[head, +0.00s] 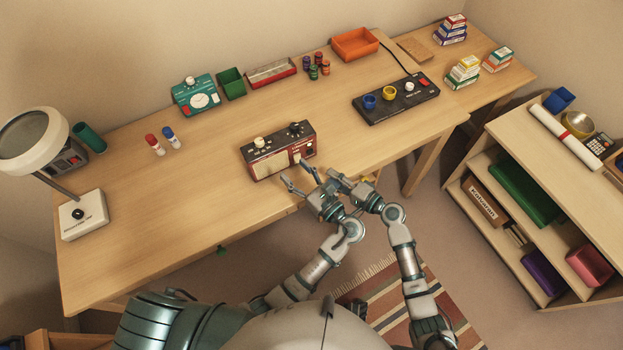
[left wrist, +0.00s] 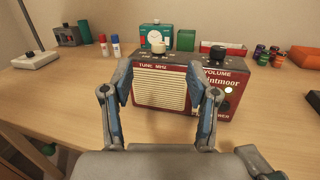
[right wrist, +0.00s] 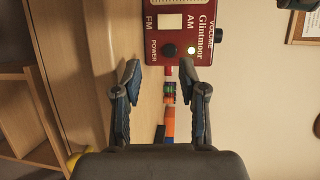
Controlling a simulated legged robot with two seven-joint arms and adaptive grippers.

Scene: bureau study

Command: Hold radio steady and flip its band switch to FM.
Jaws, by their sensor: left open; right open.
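The red radio (head: 278,152) stands upright near the desk's front edge, with a cream knob and a black knob on top. In the left wrist view its cream speaker grille (left wrist: 160,94) faces me. My left gripper (head: 297,174) is open in front of the radio, its fingers on either side of the grille; contact cannot be told. My right gripper (head: 330,178) is open and empty, just in front of the radio's right end. In the right wrist view, turned sideways, the cream band switch area (right wrist: 170,21) lies between the FM and AM labels, beyond the fingertips.
A magnifier lamp (head: 83,215) stands at the left. A black panel with knobs (head: 397,98) lies right of the radio. A teal device (head: 195,95), green bin (head: 231,84) and orange tray (head: 355,44) line the back.

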